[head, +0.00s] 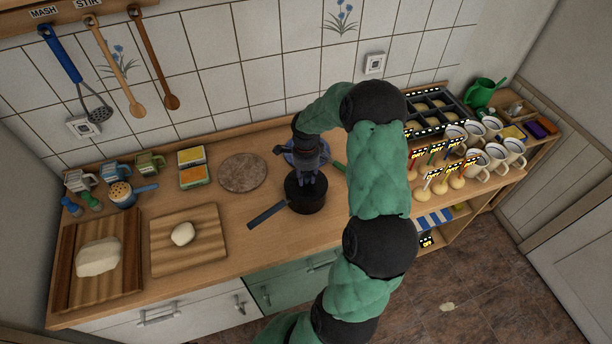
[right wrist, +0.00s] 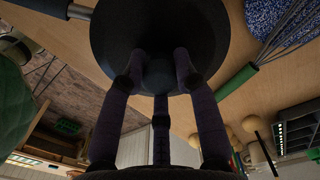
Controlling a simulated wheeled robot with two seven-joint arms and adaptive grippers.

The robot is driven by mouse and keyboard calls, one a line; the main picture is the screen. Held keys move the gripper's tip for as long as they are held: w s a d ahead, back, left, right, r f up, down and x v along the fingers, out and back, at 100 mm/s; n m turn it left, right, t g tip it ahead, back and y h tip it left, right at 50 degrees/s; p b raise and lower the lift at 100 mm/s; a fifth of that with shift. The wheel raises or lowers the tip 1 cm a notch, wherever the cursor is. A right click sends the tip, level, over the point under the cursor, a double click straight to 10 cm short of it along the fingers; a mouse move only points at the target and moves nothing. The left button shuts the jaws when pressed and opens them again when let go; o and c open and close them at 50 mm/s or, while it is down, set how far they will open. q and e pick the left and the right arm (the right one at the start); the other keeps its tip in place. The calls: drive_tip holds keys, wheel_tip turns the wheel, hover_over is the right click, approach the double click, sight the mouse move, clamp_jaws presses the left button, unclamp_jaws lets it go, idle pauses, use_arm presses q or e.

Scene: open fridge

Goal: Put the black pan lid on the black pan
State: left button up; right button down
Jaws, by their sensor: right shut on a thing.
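The black pan (head: 306,197) stands on the wooden counter, its dark handle (head: 267,215) pointing to the lower left. My right gripper (head: 307,168) is directly above the pan, pointing down. In the right wrist view its fingers (right wrist: 160,75) are shut around the knob of the black pan lid (right wrist: 160,25), a round dark disc. The lid appears over the pan and level with its top; I cannot tell whether it rests on the rim or hangs just above. The pan handle (right wrist: 50,8) also shows in the right wrist view. My left gripper is not in view.
A green-handled whisk (right wrist: 235,82) and a blue speckled round thing (right wrist: 265,17) lie close behind the pan. A round brown board (head: 243,172) is to its left, with cutting boards (head: 200,257) further left. Mugs (head: 478,160) and a dark tray stand at right.

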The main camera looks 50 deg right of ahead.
sight(306, 175)
drive_tip(key=shift+f, duration=0.15)
drive_tip(key=c, duration=0.9)
unclamp_jaws()
drive_tip(key=shift+o, duration=0.2)
wheel_tip(306, 175, up, 12)
